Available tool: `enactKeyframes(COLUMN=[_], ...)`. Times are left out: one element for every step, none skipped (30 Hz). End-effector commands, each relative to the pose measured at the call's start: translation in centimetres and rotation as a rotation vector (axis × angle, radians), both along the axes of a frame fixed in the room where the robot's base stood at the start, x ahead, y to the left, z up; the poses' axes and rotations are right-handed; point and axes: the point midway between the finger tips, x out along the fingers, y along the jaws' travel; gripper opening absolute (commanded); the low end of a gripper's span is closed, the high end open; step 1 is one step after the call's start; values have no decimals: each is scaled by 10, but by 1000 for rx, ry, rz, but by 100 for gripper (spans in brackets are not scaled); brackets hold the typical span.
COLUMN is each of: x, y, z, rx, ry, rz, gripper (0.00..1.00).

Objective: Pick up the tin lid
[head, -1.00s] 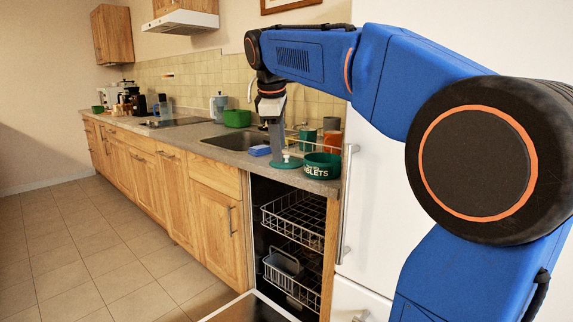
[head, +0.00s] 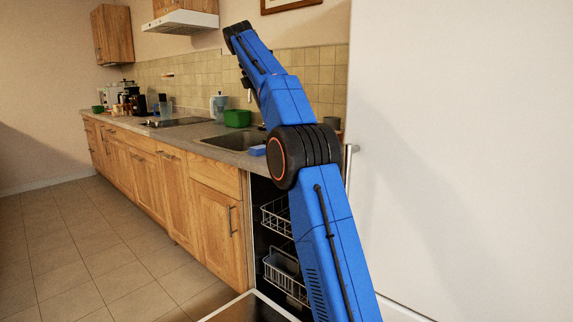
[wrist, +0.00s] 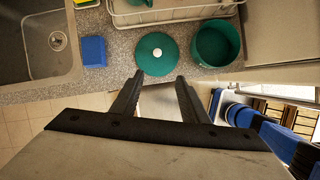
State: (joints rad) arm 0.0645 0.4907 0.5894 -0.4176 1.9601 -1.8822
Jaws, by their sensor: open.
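The tin lid (wrist: 154,62) is a round green disc with a pale knob at its centre. In the wrist view it lies flat on the speckled counter, between a blue block and the open green tin (wrist: 214,46). My gripper (wrist: 160,84) is open and empty in the wrist view. Its two dark fingers point toward the counter edge, with the fingertips just short of the lid in the picture. How high they are above the counter I cannot tell. In the head view my arm hides the lid, the tin and the gripper's fingers.
A blue block (wrist: 94,51) lies between the lid and the sink (wrist: 45,45). A white wire rack (wrist: 180,14) with items stands behind the lid and tin. Below the counter is an open dishwasher with wire baskets (head: 285,280). A tall white fridge (head: 460,150) stands to the right.

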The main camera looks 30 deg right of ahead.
Motion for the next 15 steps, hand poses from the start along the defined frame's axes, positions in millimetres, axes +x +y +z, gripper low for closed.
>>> enactKeyframes(x=[3, 4, 4, 5, 5, 5, 5, 5, 4, 5, 5, 5, 5, 5, 5], y=[-1, -1, -2, -3, -4, -5, -6, -7, -8, -10, -11, -12, -14, -16, -18], z=[-1, -2, -2, -3, -5, -7, -9, -12, -15, -19, -22, -27, -30, -34, -39], rx=[-2, -3, -3, -3, -3, -3, -4, -4, -4, -4, -4, -4, -4, -4, -4], ry=[6, 9, 12, 13, 15, 17, 17, 16, 17, 17, 16, 18, 17, 17, 17], rz=[8, 12, 16, 17, 18, 19, 19, 19, 19, 19, 19, 18, 18, 18, 18], gripper=[41, 41, 41, 41, 41, 41, 41, 41, 41, 41, 41, 41, 41, 41, 41])
